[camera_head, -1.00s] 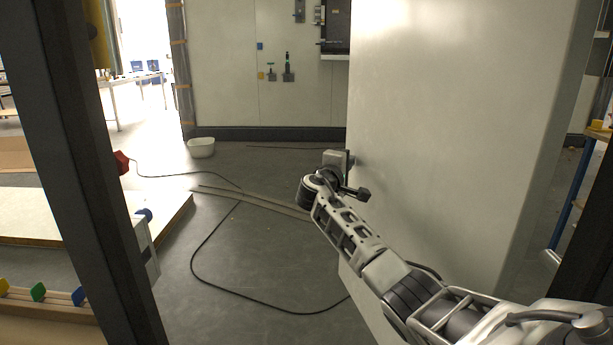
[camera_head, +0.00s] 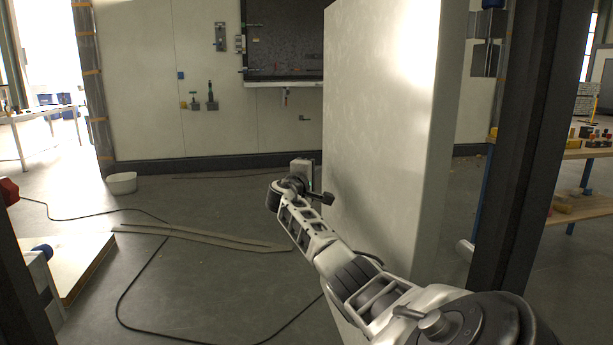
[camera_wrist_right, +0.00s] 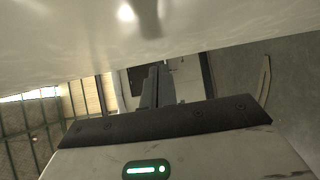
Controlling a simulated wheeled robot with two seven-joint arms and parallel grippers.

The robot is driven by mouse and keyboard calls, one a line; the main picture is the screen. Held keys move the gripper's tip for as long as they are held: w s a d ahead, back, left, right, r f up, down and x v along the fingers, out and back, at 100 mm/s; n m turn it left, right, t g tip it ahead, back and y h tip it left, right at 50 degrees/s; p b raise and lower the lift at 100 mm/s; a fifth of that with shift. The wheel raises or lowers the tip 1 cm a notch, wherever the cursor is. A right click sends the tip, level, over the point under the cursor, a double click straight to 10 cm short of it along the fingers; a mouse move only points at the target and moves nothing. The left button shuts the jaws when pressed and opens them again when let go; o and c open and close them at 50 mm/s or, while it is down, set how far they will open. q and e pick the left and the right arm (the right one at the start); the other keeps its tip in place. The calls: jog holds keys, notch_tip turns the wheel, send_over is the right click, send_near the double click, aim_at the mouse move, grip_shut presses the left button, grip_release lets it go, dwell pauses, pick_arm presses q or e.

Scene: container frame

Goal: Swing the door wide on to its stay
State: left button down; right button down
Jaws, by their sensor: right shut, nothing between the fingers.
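The door is the tall pale panel (camera_head: 385,130) right of centre in the head view, standing open beyond the frame. Its face also fills the top of the right wrist view (camera_wrist_right: 200,40). My right arm reaches forward along it. I cannot make out a stay or catch. My left gripper is not in view.
A dark frame post (camera_head: 520,150) stands right of the door, another (camera_head: 18,285) at lower left. Beyond are a white tub (camera_head: 121,183), floor strips (camera_head: 200,236), a black cable (camera_head: 135,285) and a low board (camera_head: 80,265). A workbench (camera_head: 580,152) stands at right. Floor left of the door is mostly open.

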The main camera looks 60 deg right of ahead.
pick_arm(q)
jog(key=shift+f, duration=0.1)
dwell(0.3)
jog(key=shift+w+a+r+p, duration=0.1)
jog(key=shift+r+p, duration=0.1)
jog(key=shift+p, duration=0.25)
pick_arm(e)
jog(key=s+a, duration=0.1)
jog(key=a, duration=1.4)
jog(key=shift+s+a, duration=0.4)
